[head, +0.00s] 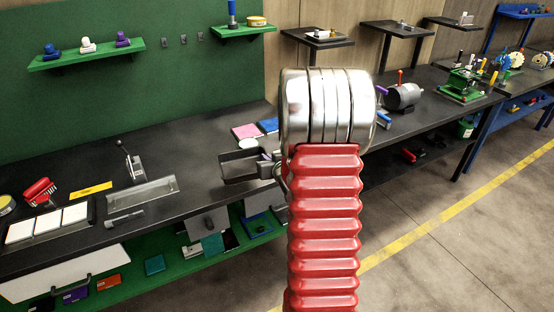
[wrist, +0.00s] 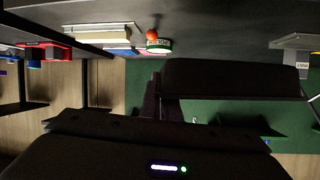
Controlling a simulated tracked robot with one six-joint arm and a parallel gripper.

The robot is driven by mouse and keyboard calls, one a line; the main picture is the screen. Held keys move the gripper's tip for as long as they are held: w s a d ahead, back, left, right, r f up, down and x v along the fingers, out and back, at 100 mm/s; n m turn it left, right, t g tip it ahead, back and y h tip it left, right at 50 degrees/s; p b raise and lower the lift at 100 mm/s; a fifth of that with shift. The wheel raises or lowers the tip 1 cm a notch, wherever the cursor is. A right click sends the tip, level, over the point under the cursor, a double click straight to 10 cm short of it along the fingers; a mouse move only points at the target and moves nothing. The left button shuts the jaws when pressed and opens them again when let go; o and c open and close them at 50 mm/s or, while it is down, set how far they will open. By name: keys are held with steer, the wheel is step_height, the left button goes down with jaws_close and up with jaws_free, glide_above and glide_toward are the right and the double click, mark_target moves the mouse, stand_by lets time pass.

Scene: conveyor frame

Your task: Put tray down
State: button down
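A small dark tray (head: 238,168) is at the front edge of the black bench in the head view, left of my arm. My gripper (head: 268,160) is at the tray's right end and appears shut on it. The wrist view shows the tray's dark side (wrist: 235,80) close up, with my gripper (wrist: 160,100) at its left end. The tray looks roughly level. I cannot tell whether its underside touches the bench. My red and metal arm hides part of the bench behind it.
The black bench (head: 205,185) is bare around the tray's left. A clear shallow tray (head: 150,192), a lever device (head: 130,163) and a holder with white tiles (head: 48,238) stand further left. Pink (head: 245,131) and blue (head: 268,125) pads lie behind. A green lower shelf (head: 165,275) holds several items.

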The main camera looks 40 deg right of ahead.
steer(key=w+a+n+y, duration=0.1)
steer(key=w+a, duration=0.2)
steer(key=a, duration=1)
steer(key=w+a+r+n+y, duration=0.1)
steer(key=w+a, duration=0.3)
steer(key=a, duration=0.9)
steer(key=w+a+n+t+y, duration=0.1)
steer(key=w+a+n+y, duration=0.1)
steer(key=a, duration=1.1)
steer(key=shift+w+a+r+n+y, duration=0.15)
steer(key=shift+w+r+n+y, duration=0.2)
steer(key=shift+w+y, duration=0.6)
steer(key=shift+w+a+h, duration=0.1)
steer(key=shift+w+h, duration=0.15)
